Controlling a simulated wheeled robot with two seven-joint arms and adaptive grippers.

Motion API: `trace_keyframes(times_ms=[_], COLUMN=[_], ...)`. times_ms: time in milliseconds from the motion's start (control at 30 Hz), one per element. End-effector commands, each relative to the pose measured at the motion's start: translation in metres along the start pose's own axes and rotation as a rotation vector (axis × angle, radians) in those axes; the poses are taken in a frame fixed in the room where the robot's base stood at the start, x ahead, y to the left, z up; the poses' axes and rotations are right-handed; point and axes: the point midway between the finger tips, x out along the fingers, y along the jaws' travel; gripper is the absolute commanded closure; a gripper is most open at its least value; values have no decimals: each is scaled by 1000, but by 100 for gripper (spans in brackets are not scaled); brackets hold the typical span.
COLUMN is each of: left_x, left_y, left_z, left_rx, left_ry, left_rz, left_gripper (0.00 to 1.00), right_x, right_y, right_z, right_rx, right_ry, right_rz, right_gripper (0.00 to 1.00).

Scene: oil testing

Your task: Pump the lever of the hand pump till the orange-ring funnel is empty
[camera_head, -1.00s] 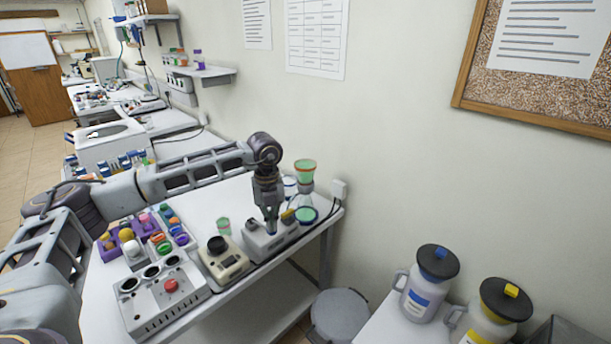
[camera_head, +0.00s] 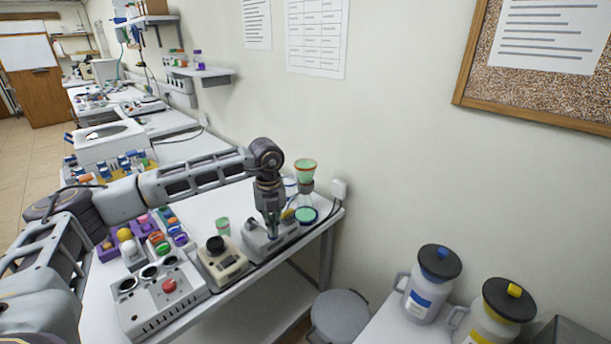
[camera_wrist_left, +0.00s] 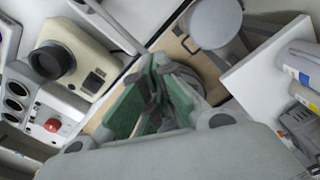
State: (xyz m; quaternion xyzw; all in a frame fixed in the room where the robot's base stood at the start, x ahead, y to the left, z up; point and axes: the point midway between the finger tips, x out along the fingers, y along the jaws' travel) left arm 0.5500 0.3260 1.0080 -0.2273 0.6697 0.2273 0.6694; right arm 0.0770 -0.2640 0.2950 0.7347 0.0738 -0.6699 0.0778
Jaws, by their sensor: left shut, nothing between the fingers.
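The orange-ring funnel (camera_head: 306,166) stands at the far right end of the bench, with green liquid visible in it. In the left wrist view, the green-padded fingers (camera_wrist_left: 155,108) fill the middle. My right gripper is not in view.
Left of the pump are a beige device with a black knob (camera_head: 224,262) and a grey box with a red button (camera_head: 160,300). A small green cup (camera_head: 222,226) stands behind. A stool (camera_head: 340,315) and two jugs (camera_head: 424,290) are right of the bench.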

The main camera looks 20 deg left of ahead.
Motion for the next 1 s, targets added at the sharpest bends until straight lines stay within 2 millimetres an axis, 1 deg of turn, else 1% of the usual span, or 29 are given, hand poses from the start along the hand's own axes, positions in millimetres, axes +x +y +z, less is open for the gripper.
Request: trace_keyframes(times_ms=[100,567,1000], left_x=[5,6,20], left_y=[0,0,-1], left_z=[-1,-1,-2], left_rx=[0,-1,-1], left_ry=[1,0,0], left_rz=[1,1,1], left_gripper=[100,100,100], right_x=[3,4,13], right_y=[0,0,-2], right_z=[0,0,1], right_rx=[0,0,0], right_ry=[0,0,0], right_rz=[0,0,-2], right_gripper=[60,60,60])
